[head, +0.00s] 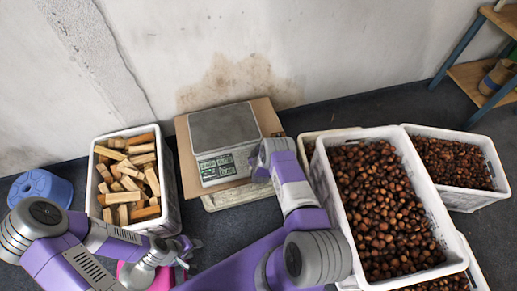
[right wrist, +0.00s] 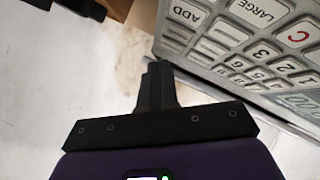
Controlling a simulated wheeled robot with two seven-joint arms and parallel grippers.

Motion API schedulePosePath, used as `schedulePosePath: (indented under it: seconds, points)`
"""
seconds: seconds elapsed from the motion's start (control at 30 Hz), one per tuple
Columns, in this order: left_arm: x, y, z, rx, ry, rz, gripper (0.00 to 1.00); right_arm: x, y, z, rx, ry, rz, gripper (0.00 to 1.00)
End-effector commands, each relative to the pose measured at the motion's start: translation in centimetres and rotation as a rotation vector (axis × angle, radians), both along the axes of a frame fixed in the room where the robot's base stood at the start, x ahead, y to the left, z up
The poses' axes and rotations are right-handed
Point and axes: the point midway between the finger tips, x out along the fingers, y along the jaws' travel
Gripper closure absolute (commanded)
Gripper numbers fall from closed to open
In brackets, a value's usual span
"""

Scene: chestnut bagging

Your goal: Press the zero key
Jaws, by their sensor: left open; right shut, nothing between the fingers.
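The scale (head: 224,130) has a grey weighing plate and a front panel with a display and keys (head: 217,168). My right gripper (head: 257,166) is at the right end of this panel, partly hidden by its own wrist. In the right wrist view its dark fingers (right wrist: 158,72) are together and empty, beside the keypad (right wrist: 232,42). Keys marked ADD, LARGE and a red C show, with number keys below. I cannot make out the zero key for certain, nor whether the fingertips touch the panel. My left gripper (head: 186,251) is open and empty, low in front of the wood crate.
The scale stands on a cardboard sheet (head: 186,150). A white crate (head: 171,184) of wood blocks is left of it. White crates of chestnuts (head: 332,205) are at the right. A blue stool (head: 40,185) stands far left. Something pink (head: 160,279) lies near my left gripper.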

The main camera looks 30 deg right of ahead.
Motion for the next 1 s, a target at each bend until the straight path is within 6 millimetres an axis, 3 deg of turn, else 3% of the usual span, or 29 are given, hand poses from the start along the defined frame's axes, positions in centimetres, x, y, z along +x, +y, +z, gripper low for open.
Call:
schedulePosePath:
  seconds: [0.23, 0.7, 1.0]
  points:
    - [0.0, 0.0, 0.6, 0.000, 0.000, 0.000, 0.57, -0.2, 0.0, 0.6, 0.001, 0.001, 0.000, 1.00]
    - [0.0, 0.0, 4.9, 0.000, 0.000, 0.000, 0.57, -1.5, 0.3, 4.8, 0.000, 0.001, -0.001, 1.00]
    - [0.0, 0.0, 4.7, 0.000, 0.000, 0.000, 0.57, -1.6, 0.3, 4.7, 0.000, 0.001, -0.001, 1.00]
